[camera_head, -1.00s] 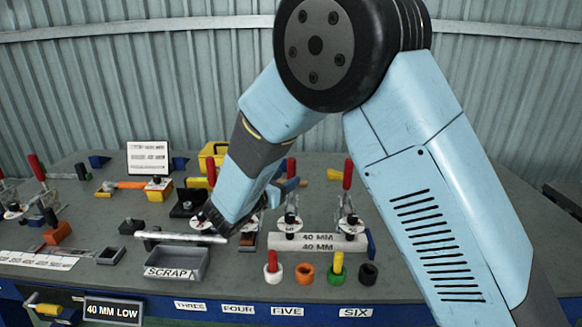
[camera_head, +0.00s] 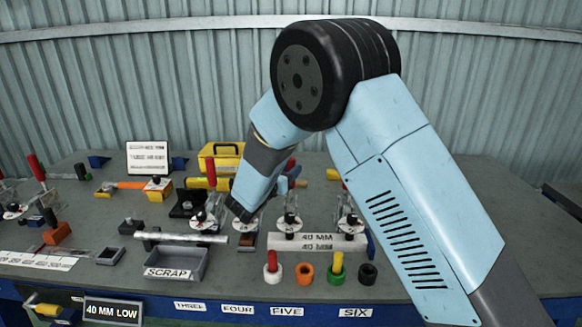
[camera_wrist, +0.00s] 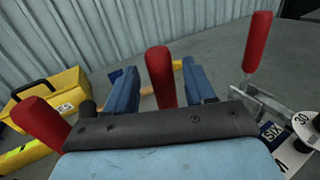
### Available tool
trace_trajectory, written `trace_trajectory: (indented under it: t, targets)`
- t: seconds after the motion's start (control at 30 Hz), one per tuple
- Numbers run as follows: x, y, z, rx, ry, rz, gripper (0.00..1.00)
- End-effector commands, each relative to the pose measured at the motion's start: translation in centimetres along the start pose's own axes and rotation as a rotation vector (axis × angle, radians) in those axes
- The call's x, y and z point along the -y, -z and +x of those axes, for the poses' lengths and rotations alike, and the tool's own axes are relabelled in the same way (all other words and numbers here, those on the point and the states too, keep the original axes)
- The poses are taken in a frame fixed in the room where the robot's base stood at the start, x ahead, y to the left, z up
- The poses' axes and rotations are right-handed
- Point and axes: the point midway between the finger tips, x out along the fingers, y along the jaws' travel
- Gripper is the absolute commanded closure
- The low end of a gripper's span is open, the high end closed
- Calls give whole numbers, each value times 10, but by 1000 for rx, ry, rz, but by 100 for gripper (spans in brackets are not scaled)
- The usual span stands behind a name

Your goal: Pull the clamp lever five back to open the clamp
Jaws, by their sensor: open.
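Clamp five (camera_head: 290,222) stands behind the FIVE label, at the left end of the block marked 40 MM. Its red lever handle (camera_wrist: 160,76) stands upright in the middle of the wrist view. My gripper (camera_wrist: 162,84) is open, with one blue finger on each side of this handle. Gaps show on both sides, so it is not gripped. In the head view my gripper (camera_head: 289,184) is partly hidden by my wrist, with the handle's red top (camera_head: 291,163) just above it. The handle's lower part is hidden behind the gripper body in the wrist view.
Another red handle (camera_wrist: 40,124) is close on the left and clamp six's red handle (camera_wrist: 257,42) is on the right. A yellow toolbox (camera_head: 221,157) stands behind. Coloured cups (camera_head: 304,273) and a scrap tray (camera_head: 177,263) are at the front.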

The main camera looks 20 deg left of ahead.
Motion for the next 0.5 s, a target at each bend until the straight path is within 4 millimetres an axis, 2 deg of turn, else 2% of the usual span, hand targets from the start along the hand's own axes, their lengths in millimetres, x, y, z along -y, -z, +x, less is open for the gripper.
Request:
trace_trajectory:
  t: [0.2, 0.5]
  targets:
    - [0, 0, 22, 0, 1, 0, 46]
    - [0, 0, 27, 1, 0, 1, 46]
